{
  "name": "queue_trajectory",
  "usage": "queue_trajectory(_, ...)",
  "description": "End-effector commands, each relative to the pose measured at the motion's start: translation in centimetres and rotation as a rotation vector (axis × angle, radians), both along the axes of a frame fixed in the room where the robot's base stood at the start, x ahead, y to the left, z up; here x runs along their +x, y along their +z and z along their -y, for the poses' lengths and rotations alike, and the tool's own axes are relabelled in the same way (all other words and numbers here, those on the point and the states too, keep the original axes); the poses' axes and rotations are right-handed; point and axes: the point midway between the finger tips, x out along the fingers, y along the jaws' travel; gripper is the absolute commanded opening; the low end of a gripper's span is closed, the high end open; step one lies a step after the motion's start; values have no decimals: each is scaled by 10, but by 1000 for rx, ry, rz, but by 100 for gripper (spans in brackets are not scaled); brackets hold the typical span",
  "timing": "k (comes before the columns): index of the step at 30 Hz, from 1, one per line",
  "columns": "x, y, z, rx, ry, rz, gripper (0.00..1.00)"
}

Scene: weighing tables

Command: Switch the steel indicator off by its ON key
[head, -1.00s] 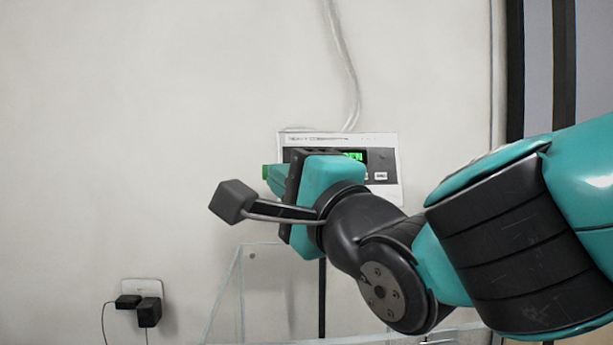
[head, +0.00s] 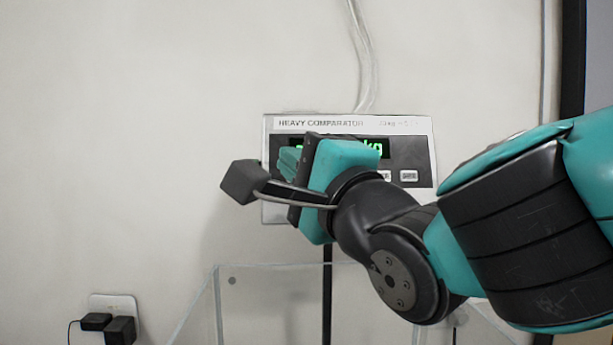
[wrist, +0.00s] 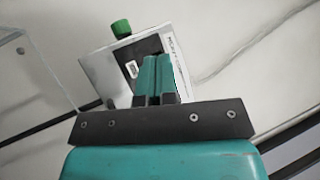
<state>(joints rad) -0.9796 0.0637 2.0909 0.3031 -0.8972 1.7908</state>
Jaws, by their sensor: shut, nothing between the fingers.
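The steel indicator (head: 350,122) is fixed to the wall, labelled "HEAVY COMPARATOR". Its dark display (head: 400,150) is lit, with green characters ending in "kg". Two pale keys show at its lower right, one (head: 408,176) whole and one partly covered. My gripper (head: 285,165) is in front of the indicator's left part and hides the rest of the key row. I cannot make out the ON key. In the wrist view my closed teal fingers (wrist: 158,62) overlap the indicator's face (wrist: 98,72), beside a pale key (wrist: 131,70). I cannot tell whether they touch it.
A green cap-like part (wrist: 121,28) shows at the indicator's edge in the wrist view. A clear-walled box (head: 215,300) stands below the indicator. A wall socket with black plugs (head: 120,330) is at lower left. A pale cable (head: 364,60) runs up the wall. The left wall is bare.

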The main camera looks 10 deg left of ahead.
Motion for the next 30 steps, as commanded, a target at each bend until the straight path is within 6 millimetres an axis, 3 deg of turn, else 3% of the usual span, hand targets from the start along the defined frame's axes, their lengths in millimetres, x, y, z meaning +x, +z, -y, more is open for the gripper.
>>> queue_trajectory(8, 7, 1, -2, -2, -2, 0, 0)
queue_trajectory(21, 62, -18, -15, -2, -3, -2, 0)
queue_trajectory(30, 81, -24, -21, 0, -1, 0, 0)
